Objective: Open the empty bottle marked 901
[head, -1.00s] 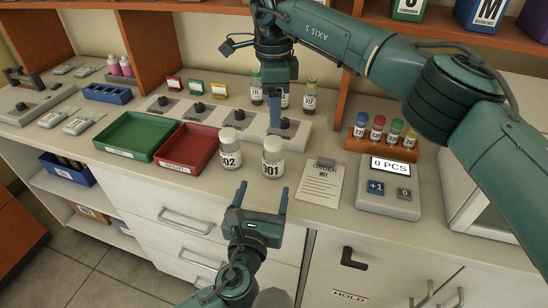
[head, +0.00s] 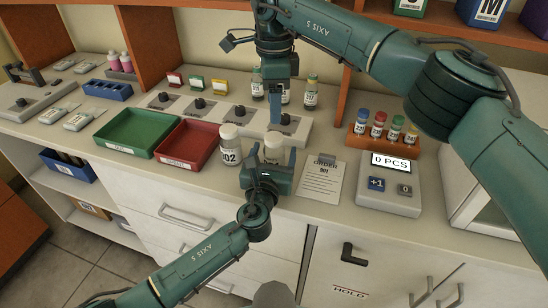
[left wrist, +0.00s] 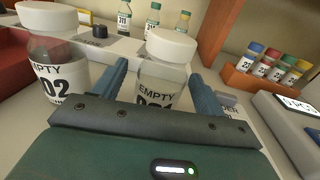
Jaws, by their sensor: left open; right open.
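The bottle marked 901 (head: 274,144) stands upright on the counter, clear with a white cap; its label is mostly hidden by my left gripper in the head view. In the left wrist view the bottle (left wrist: 160,76) reads EMPTY, with the number partly covered. My left gripper (head: 272,156) is open, low at the bottle's near side, with one finger on each side of it; contact is not visible. My right gripper (head: 275,118) is open and empty, pointing down just behind the bottle. A similar bottle marked 902 (head: 230,150) stands just left.
A red tray (head: 187,147) and green tray (head: 133,132) lie left. An order sheet marked 901 (head: 322,182) and a counter device reading 0 PCS (head: 388,190) are right. A rack of colour-capped vials (head: 383,136) and a grey unit with black knobs (head: 230,116) stand behind.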

